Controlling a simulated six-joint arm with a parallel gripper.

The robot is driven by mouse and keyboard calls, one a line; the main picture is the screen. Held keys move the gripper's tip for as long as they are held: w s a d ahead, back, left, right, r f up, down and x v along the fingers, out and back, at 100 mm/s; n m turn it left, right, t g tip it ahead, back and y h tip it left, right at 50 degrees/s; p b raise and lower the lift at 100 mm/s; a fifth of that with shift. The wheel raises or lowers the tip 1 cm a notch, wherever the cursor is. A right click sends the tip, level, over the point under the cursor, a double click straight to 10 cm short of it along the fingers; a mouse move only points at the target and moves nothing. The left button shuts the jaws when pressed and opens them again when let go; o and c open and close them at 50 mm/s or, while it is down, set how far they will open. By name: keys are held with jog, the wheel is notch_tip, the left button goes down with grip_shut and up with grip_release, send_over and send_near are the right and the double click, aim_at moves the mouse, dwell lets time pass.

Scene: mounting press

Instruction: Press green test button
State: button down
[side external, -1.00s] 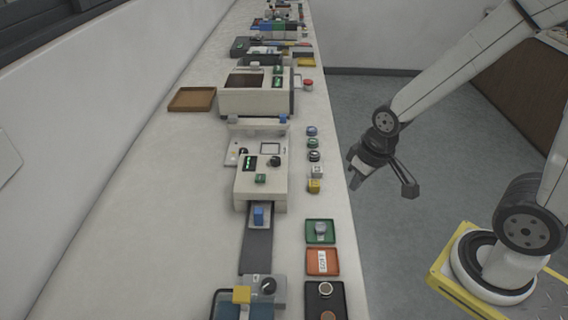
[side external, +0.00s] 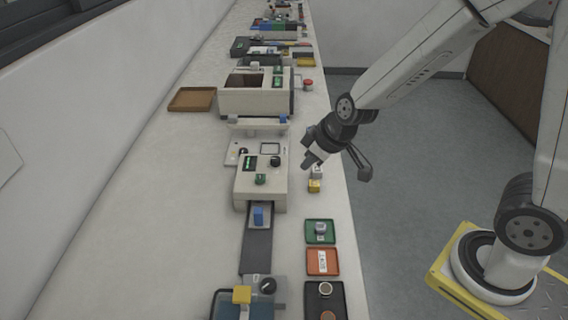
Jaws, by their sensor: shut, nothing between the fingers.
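A small green button (side external: 260,179) sits on the top front of a cream machine (side external: 262,190) in the middle of the bench. A small green display (side external: 249,163) and a dark knob (side external: 275,161) are on the same machine, behind the button. My gripper (side external: 307,164) is shut and empty. In the picture it is to the right of the machine and apart from the green button, above the bench's right part. It hides some of the small items standing beside the machine.
A blue block (side external: 258,216) sits on the dark track (side external: 257,245) before the machine. Green (side external: 321,239) and orange (side external: 323,268) trays lie to the right, with a yellow block (side external: 314,186) behind them. A larger cream machine (side external: 252,102) stands farther back.

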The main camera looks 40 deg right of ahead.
aim_at(258, 174)
jog(key=w+a+r+n+t+h, duration=0.1)
jog(key=w+a+n+t, duration=0.2)
jog(key=w, duration=0.9)
jog(key=shift+r+n+t+h, duration=0.3)
jog(key=shift+r+n, duration=0.1)
jog(key=shift+n, duration=0.4)
jog(key=shift+a, duration=0.1)
jog(key=shift+s+f, duration=0.1)
jog(key=shift+f, duration=0.05)
jog(key=shift+f, duration=4.25)
jog(key=shift+f, duration=0.9)
jog(key=shift+r, duration=0.9)
